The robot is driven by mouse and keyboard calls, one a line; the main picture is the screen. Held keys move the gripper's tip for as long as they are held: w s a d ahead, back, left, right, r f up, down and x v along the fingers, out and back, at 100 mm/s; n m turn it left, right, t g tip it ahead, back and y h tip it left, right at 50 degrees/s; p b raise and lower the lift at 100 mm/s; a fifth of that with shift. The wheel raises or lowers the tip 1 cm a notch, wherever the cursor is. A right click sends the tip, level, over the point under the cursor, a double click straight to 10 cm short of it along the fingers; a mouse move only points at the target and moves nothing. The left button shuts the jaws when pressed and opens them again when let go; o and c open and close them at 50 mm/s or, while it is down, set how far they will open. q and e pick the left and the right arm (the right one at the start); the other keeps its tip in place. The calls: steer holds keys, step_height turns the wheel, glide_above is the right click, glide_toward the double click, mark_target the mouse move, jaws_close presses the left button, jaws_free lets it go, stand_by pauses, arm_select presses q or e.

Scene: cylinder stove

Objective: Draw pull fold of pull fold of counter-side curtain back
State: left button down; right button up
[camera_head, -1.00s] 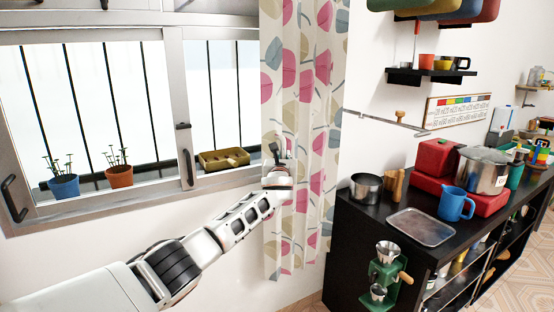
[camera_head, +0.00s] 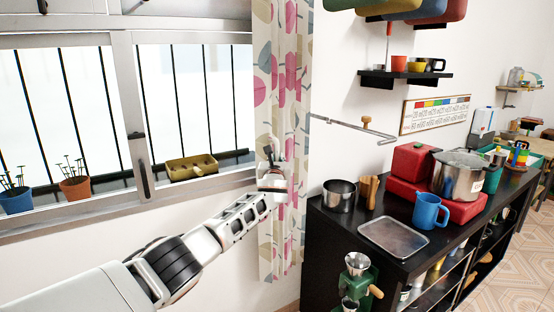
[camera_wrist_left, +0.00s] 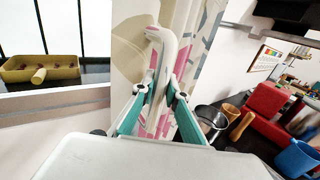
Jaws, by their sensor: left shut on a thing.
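The counter-side curtain (camera_head: 291,100) hangs beside the window's right edge, cream with pink, grey and olive leaf shapes. It is gathered into a narrow bunch. My left gripper (camera_head: 273,170) is at the curtain's front, about level with the window sill. In the left wrist view the gripper (camera_wrist_left: 158,98) is shut on a pale fold (camera_wrist_left: 163,60) of the curtain, with its teal fingers on either side. The curtain also fills the middle of that view (camera_wrist_left: 132,45). My right gripper is not in view.
The black counter (camera_head: 340,225) stands right of the curtain, with a steel pot (camera_head: 339,196), a blue mug (camera_head: 429,210) and a red box (camera_head: 413,163). A wall rail (camera_head: 350,127) juts out above. A yellow tray (camera_head: 192,168) sits on the sill.

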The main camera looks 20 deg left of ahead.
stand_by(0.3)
arm_select(q)
steer(key=c, duration=2)
jaws_free()
steer(key=shift+s, duration=0.1)
steer(key=shift+s+d, duration=0.15)
steer(key=shift+s, duration=0.2)
steer(key=shift+v, duration=5.55)
